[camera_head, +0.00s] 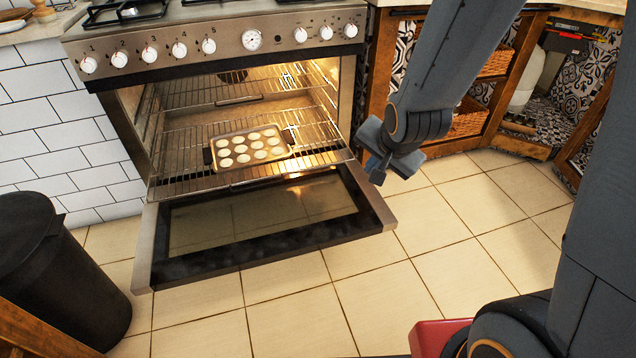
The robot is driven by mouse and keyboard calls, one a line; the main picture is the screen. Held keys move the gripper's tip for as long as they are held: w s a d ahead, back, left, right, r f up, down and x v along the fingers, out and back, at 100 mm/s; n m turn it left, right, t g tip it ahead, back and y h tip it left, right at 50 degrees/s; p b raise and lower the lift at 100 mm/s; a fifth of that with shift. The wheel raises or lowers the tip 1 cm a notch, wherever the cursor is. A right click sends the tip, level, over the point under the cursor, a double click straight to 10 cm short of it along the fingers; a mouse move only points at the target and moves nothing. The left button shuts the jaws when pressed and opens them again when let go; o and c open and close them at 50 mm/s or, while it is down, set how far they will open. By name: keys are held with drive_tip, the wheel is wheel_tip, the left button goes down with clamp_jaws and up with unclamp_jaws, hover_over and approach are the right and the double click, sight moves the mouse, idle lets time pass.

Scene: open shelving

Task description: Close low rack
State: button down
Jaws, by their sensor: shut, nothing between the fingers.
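The oven stands with its door (265,262) folded down and open. The low rack (178,188) is a wire shelf inside the lit oven, and its front edge reaches out to the oven's mouth. A muffin tray (250,147) with several pale rounds sits on it. My gripper (376,176) is shut and empty, just right of the oven opening, above the floor by the door's right corner. It appears apart from the rack. Whether it touches the door or oven frame I cannot tell.
An upper rack (190,92) is inside the oven. Knobs (180,50) line the panel above. A dark bin (60,270) stands at the left. An open wooden cabinet (490,95) is at the right. The tiled floor (290,315) before the door is clear.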

drive_tip(key=w+a+f+m+t+y+b, duration=0.1)
drive_tip(key=w+a+f+m+t+b, duration=0.25)
drive_tip(key=w+f+b, duration=0.5)
drive_tip(key=w+a+f+m+t+y+b, duration=0.1)
drive_tip(key=w+a+f+m+t+b, duration=0.25)
drive_tip(key=f+b, duration=0.75)
drive_tip(key=w+a+f+g+b, duration=0.1)
drive_tip(key=w+a+f+b, duration=0.1)
drive_tip(key=w, duration=0.4)
drive_tip(key=w+a+f+b, duration=0.2)
drive_tip(key=w+f+b, duration=0.1)
drive_tip(key=w+b, duration=0.2)
drive_tip(key=shift+w+a+g+y, duration=0.3)
drive_tip(key=shift+w+g, duration=0.1)
drive_tip(key=shift+w, duration=0.8)
drive_tip(key=shift+w+f, duration=0.1)
